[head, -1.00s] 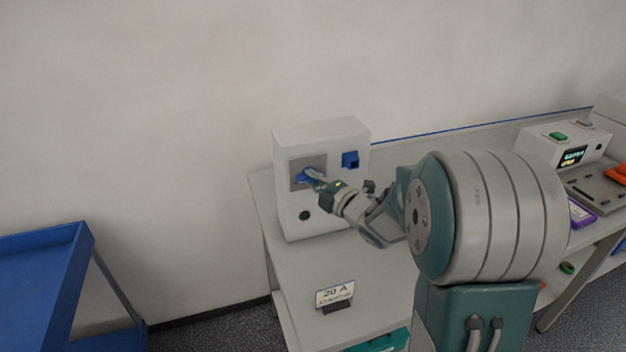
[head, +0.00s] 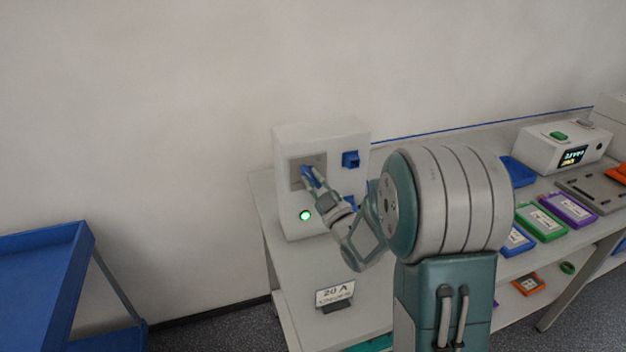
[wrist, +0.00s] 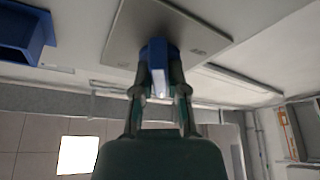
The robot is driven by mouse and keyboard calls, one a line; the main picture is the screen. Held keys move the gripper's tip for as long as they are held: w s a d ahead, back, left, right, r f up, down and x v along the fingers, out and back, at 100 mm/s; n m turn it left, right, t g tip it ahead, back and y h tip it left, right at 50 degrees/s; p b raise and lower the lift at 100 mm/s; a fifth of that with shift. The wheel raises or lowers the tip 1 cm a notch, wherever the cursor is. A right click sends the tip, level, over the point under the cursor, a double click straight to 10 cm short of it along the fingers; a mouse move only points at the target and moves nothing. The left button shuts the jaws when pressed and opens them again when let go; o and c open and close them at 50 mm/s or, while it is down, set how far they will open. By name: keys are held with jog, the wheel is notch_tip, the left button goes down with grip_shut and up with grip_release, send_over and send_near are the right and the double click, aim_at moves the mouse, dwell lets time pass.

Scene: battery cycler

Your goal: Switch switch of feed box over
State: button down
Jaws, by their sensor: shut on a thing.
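The feed box (head: 345,139) is a white box standing on the left end of the bench against the wall. Its front carries a grey plate (head: 297,166) with a blue switch (head: 306,176). A round lamp (head: 305,215) low on the front glows green. My gripper (head: 311,178) is at the plate with its fingers on the switch. In the wrist view the blue switch (wrist: 158,82) sits between the two fingers (wrist: 160,88), which are closed on it, against the grey plate (wrist: 125,30). The fingers hide part of the switch.
A blue socket-like part (head: 350,159) sticks out right of the plate. A "20 A" sign (head: 335,293) stands on the bench in front. Several coloured trays and a white device with a screen (head: 562,150) are to the right. A blue cart (head: 40,270) stands at left.

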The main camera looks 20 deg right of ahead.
jog(key=m+h, duration=0.1)
jog(key=m, duration=0.2)
jog(key=m+t+h, duration=0.1)
jog(key=m+h, duration=0.1)
jog(key=m, duration=0.1)
jog(key=m+h, duration=0.1)
jog(key=m, duration=0.2)
jog(key=shift+s+a+f+m+h, duration=0.1)
jog(key=shift+f+m+h, duration=0.2)
jog(key=shift+f+h, duration=0.1)
jog(key=c, duration=0.7)
grip_release()
jog(key=shift+o, duration=0.2)
jog(key=shift+r, duration=0.15)
jog(key=v, duration=0.7)
jog(key=shift+f, duration=0.25)
